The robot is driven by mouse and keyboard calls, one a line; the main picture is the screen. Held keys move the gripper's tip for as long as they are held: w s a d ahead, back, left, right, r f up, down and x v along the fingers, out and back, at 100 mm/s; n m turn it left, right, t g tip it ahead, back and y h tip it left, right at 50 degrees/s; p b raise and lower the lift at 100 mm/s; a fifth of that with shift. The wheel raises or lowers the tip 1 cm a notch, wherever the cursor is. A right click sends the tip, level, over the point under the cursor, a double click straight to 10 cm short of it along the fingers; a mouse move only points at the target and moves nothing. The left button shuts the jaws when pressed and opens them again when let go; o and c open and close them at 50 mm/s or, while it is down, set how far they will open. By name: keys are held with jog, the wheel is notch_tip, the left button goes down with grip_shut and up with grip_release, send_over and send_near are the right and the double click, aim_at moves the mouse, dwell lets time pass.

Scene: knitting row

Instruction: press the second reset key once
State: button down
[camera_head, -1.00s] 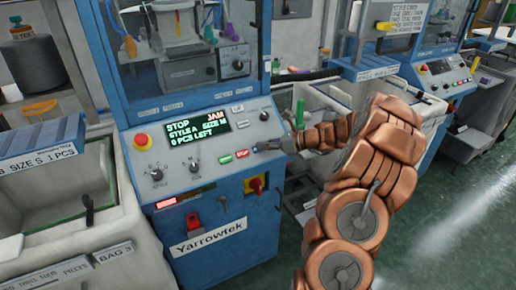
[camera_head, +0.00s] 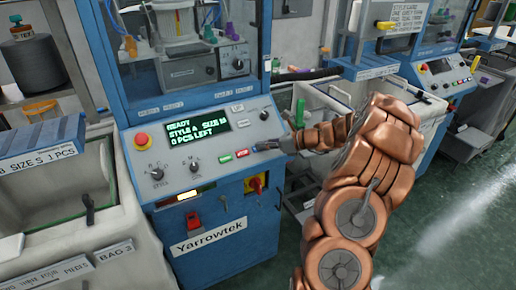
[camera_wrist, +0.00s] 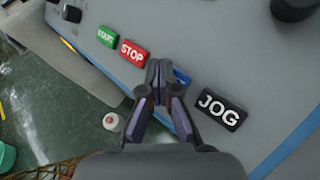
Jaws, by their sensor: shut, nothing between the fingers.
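The control panel (camera_head: 205,165) of the Yarrowtek machine carries a green START key (camera_wrist: 107,36), a red STOP key (camera_wrist: 133,53), a blue key (camera_wrist: 182,76) and a black JOG key (camera_wrist: 222,109) in a row. The blue key's label is not visible; my fingers hide most of it. My gripper (camera_wrist: 158,72) is shut and empty, its tips at the blue key between STOP and JOG. Whether they touch it I cannot tell. In the head view my gripper (camera_head: 262,147) is at the right end of the key row. The display (camera_head: 198,131) reads READY, STYLE A, 0 PCS LEFT.
A red emergency button (camera_head: 142,140) and knobs sit on the panel's left. A light bar (camera_head: 188,196) glows pale yellow below. Another machine's panel (camera_head: 440,76) stands at the back right. Bins stand on both sides; green floor lies open at right.

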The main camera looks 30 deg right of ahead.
dwell(0.6)
jog(key=shift+s+r+p, duration=0.45)
jog(key=shift+r+p, duration=0.1)
jog(key=shift+p, duration=0.05)
jog(key=s+r+p, duration=0.1)
jog(key=r, duration=0.1)
jog(key=s+r+p, duration=0.1)
jog(key=s+r, duration=0.1)
jog(key=shift+a+p, duration=0.15)
jog(key=shift+p, duration=0.25)
dwell(0.7)
